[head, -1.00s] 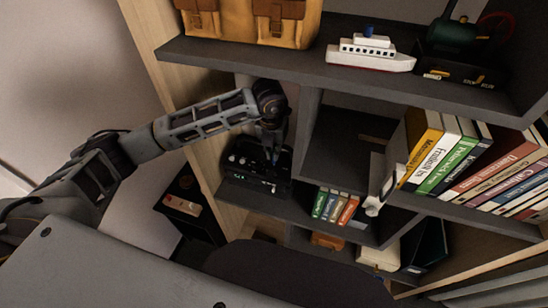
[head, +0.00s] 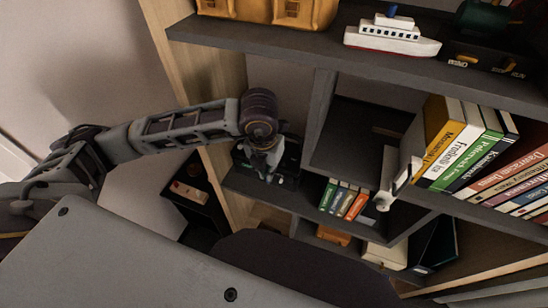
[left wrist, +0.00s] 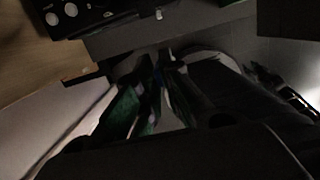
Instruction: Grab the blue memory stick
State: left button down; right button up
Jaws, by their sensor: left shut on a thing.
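My left gripper (head: 268,172) reaches in from the left, in front of the dark device on the middle shelf. In the left wrist view its two fingers (left wrist: 160,72) are close together, with a faint dark blue sliver, the memory stick (left wrist: 156,77), between them. The fingers hide most of it, and the view is dark. In the head view the stick is hidden by the gripper.
The black device with knobs (left wrist: 62,14) sits on the shelf (head: 300,202) by the gripper. Small books (head: 344,199) and a white object (head: 402,178) are to the right. Larger books (head: 470,145) and a toy ship (head: 392,38) stand farther right and above.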

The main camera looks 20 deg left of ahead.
pick_arm(q)
jog(key=s, duration=0.5)
jog(key=shift+s+a+b, duration=0.15)
jog(key=shift+s+b, duration=0.15)
jog(key=shift+b, duration=0.05)
pick_arm(e)
jog(key=shift+w+d+f, duration=0.2)
jog(key=shift+w+f, duration=0.2)
jog(key=shift+w, duration=0.25)
jog(key=shift+s, duration=0.3)
pick_arm(q)
jog(key=shift+a, duration=0.1)
